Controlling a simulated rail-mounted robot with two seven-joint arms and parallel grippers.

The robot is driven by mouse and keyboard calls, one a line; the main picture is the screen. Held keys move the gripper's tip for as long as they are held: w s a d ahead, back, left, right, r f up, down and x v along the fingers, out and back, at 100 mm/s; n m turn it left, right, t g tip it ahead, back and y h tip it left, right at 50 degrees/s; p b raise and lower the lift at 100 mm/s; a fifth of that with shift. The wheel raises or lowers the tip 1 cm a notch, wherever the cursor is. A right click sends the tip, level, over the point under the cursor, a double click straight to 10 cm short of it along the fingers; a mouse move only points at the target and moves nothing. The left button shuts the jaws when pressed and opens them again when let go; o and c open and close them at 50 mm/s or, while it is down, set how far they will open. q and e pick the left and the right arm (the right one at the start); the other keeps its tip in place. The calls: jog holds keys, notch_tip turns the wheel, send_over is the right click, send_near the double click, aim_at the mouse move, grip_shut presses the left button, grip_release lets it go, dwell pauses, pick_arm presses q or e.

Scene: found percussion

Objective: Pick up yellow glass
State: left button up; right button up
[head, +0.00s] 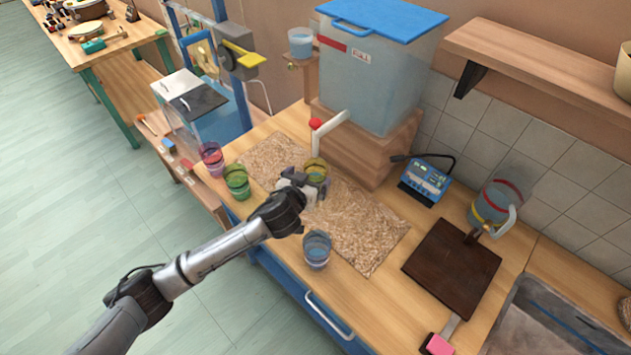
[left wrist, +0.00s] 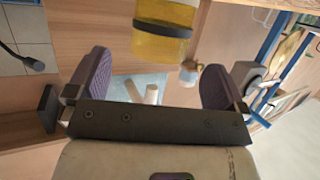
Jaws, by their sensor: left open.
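The yellow glass (head: 316,167) stands on the straw-coloured mat (head: 362,228) and is partly hidden by my left gripper. In the left wrist view the yellow glass (left wrist: 163,42) shows at the top, with a dark band around it. My left gripper (head: 308,184) is open and close beside the glass. In the left wrist view its two purple fingers (left wrist: 155,75) are spread, with the glass lined up between them sideways, just beyond the tips. Contact cannot be told. My right gripper is not in view.
A green glass (head: 237,182) and a pink glass (head: 211,158) stand left of the mat; a blue glass (head: 317,250) stands at its front edge. Behind are a large water tank (head: 372,75) and its white spout (head: 330,126). A dark board (head: 452,268) lies to the right.

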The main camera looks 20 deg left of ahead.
aim_at(319, 164)
pick_arm(q)
jog(key=shift+b+x, duration=0.55)
jog(key=shift+x, duration=2.3)
jog(key=shift+f, duration=0.1)
jog(key=shift+c, duration=0.4)
jog(key=c, duration=1.2)
